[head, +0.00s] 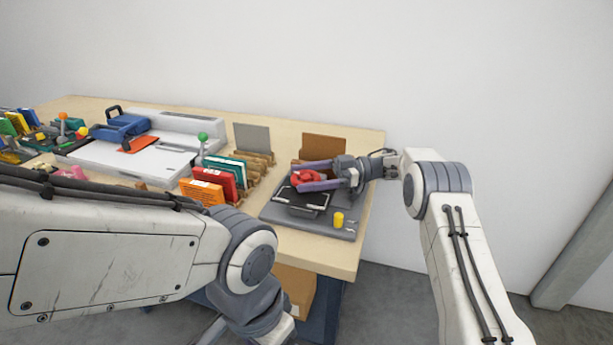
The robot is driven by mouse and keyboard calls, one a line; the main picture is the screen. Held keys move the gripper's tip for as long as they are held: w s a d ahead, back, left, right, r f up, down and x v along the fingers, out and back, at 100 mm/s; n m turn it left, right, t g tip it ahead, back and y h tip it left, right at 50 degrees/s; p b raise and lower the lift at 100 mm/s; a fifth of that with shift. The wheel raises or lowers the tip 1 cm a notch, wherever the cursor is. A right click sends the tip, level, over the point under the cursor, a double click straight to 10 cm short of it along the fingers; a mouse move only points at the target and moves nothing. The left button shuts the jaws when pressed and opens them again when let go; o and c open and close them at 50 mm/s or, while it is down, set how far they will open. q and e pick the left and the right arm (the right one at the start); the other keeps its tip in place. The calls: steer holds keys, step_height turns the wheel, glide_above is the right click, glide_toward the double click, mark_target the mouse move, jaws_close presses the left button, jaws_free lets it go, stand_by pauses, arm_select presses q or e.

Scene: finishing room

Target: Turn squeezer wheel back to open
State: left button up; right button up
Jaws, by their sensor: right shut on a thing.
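The squeezer (318,216) is a dark grey flat device on the right end of the table, with a black frame on its base. Its red wheel (304,177) sits on top, toward the back. My right gripper (306,179) reaches in from the right, its two purple-grey fingers on either side of the red wheel and shut on it. The fingers hide part of the wheel, and I cannot tell how far it is turned. My left arm crosses the lower left of the view, and its gripper is not visible.
A yellow cylinder (338,219) stands on the squeezer's base at the right. Wooden racks with coloured booklets (224,181) stand to the left. A brown board (323,148) stands behind the wheel.

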steer(key=shift+r, duration=0.1)
steer(key=o, duration=1)
steer(key=b+v, duration=0.1)
steer(key=v, duration=0.7)
steer(key=shift+w+d, duration=0.1)
steer(key=shift+d, duration=0.25)
steer(key=shift+v, duration=0.8)
